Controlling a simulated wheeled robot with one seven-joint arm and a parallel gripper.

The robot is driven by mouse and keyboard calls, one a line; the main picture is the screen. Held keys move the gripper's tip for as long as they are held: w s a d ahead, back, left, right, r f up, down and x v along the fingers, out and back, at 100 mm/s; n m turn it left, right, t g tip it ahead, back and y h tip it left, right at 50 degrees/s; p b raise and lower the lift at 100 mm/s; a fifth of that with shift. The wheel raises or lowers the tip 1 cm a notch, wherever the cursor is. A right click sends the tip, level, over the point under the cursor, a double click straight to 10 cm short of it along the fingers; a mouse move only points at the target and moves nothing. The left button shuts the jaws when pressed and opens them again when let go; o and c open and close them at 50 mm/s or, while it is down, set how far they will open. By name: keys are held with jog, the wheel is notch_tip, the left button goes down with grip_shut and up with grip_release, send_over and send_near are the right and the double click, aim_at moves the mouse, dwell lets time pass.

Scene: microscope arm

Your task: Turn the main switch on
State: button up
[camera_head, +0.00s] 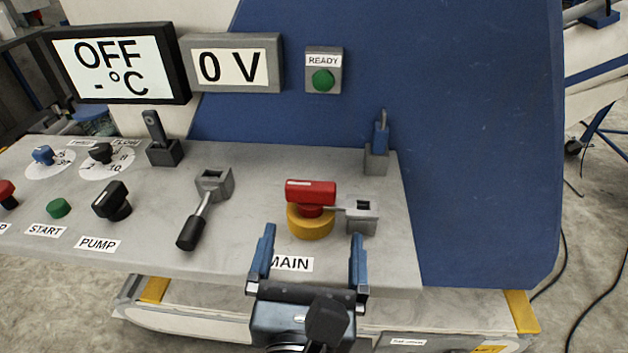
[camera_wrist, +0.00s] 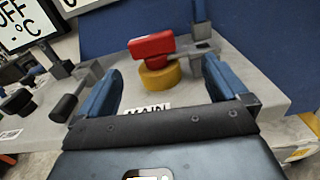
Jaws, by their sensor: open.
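The main switch is a red handle (camera_head: 311,192) on a yellow round base (camera_head: 310,224), with the MAIN label (camera_head: 291,264) in front of it. The red handle lies crosswise, left to right, in the head view. In the wrist view the red handle (camera_wrist: 152,46) and yellow base (camera_wrist: 160,77) show between and beyond my fingers. My gripper (camera_head: 310,240) is open and empty, its blue fingers pointing at the switch from the front, one to each side. I see no contact with the handle. A grey bracket (camera_head: 362,216) sits right beside the switch.
A lever with a black grip (camera_head: 190,233) stands left of the switch. PUMP knob (camera_head: 112,202), green START button (camera_head: 59,208) and other knobs are farther left. Behind rise a blue panel (camera_head: 470,150), an OFF display (camera_head: 118,66), a 0 V display (camera_head: 232,64) and a green READY light (camera_head: 323,80).

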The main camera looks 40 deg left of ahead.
aim_at(310, 197)
jog(key=shift+w+a+r, duration=0.15)
jog(key=shift+a+r, duration=0.15)
jog(key=shift+a, duration=0.25)
jog(key=shift+w+a+r+n, duration=0.15)
jog(key=shift+w+a+n, duration=0.25)
jog(key=shift+w+a, duration=0.15)
jog(key=x, duration=0.7)
jog(key=shift+s, duration=0.1)
jog(key=c, duration=1.4)
